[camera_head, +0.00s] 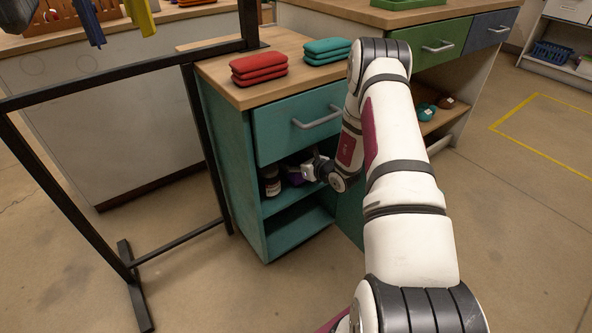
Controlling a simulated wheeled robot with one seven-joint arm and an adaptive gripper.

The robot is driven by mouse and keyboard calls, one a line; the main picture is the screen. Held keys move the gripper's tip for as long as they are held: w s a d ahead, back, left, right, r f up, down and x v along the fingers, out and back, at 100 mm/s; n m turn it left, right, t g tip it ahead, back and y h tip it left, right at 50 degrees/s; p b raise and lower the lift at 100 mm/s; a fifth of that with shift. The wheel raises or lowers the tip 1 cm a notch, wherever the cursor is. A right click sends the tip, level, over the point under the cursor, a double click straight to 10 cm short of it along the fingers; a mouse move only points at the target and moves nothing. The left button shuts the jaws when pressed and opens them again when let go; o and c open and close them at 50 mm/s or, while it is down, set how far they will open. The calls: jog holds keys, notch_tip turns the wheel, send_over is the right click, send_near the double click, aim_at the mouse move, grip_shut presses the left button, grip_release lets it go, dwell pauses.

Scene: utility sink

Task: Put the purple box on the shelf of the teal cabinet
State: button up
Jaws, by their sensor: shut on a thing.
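The teal cabinet (228,148) stands in the middle, with a closed drawer (290,125) at its top and an open shelf space (285,203) below. My gripper (312,172) reaches into the shelf space under the drawer. It is shut on the purple box (294,178), of which only a small part shows. The box is inside the cabinet opening, to the right of a dark bottle (271,182) with a pale label. My gripper and arm hide part of the box. I cannot tell whether the box touches the shelf.
Stacked red cases (259,68) and teal cases (327,50) lie on the wooden top. A black metal frame (205,150) stands just left of the cabinet. A lower compartment (298,228) looks empty. A counter with a green drawer (438,45) is behind my arm.

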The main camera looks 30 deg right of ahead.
jog(key=shift+f+b, duration=0.4)
jog(key=shift+f, duration=0.75)
jog(key=shift+f, duration=0.1)
jog(key=o, duration=1.3)
jog(key=shift+c, duration=0.2)
jog(key=shift+s, duration=0.2)
jog(key=p+v, duration=0.4)
jog(key=v, duration=0.7)
jog(key=shift+s+r, duration=0.3)
jog(key=shift+r, duration=0.05)
